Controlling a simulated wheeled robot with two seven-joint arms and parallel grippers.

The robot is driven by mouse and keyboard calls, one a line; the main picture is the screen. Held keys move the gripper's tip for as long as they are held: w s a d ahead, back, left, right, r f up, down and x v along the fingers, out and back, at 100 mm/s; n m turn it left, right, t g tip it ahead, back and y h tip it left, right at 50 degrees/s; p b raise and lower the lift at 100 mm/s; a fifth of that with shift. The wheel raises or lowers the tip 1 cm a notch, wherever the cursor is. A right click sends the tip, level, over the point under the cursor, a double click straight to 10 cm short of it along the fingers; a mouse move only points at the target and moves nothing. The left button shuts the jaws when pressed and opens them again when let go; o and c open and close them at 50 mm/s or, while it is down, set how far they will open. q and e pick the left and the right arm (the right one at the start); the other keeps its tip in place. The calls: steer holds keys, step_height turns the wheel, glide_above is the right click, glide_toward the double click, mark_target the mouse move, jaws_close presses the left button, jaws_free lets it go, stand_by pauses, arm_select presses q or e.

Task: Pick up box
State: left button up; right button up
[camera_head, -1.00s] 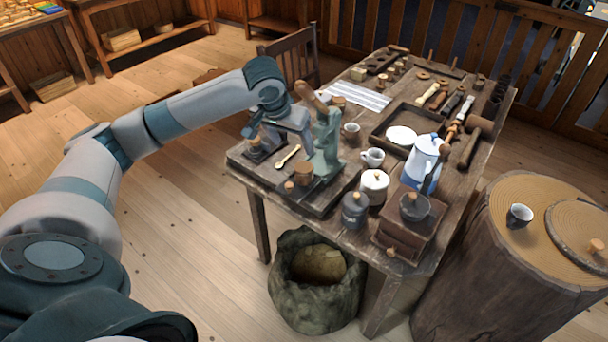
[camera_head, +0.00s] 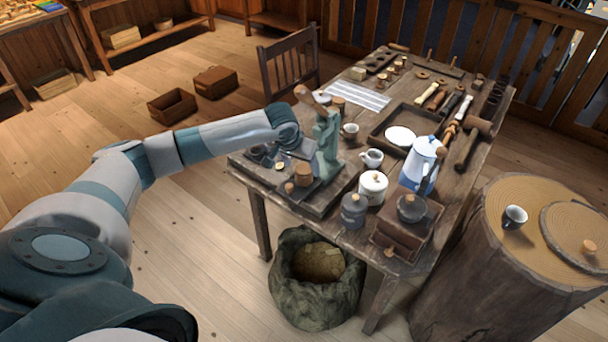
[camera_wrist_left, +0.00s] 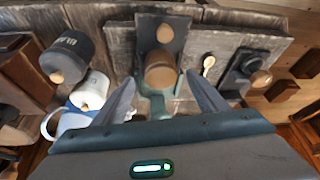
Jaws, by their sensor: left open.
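My left gripper (camera_head: 300,150) is over the near left end of the wooden table, beside a green upright press-like tool (camera_head: 327,145). In the left wrist view, its two fingers (camera_wrist_left: 160,78) are spread apart. A small round brown wooden piece (camera_wrist_left: 161,69), which could be a lidded box, shows between and beyond the fingertips; it also shows in the head view (camera_head: 303,174). I see no contact with it. Two brown rectangular boxes, one open (camera_head: 172,106) and one apparently closed (camera_head: 215,82), lie on the floor behind my arm. I cannot tell which is the task's box. My right gripper is out of view.
A dark lidded jar (camera_head: 353,211), white jar (camera_head: 373,187), blue-white pot (camera_head: 421,164) and grinder (camera_head: 409,222) crowd the table's near side. A cup (camera_head: 371,158) stands behind them. A sack (camera_head: 318,275) stands below; a stump (camera_head: 490,270) is at right.

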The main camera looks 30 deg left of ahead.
mark_target(302, 170)
arm_select(q)
steer(key=shift+f, duration=0.1)
steer(key=shift+w+f+p, duration=0.15)
steer(key=shift+f+p, duration=0.1)
steer(key=shift+p, duration=0.1)
steer(key=shift+p+x, duration=0.75)
steer(key=shift+x, duration=1.45)
steer(key=shift+f, duration=0.1)
steer(key=c, duration=1.2)
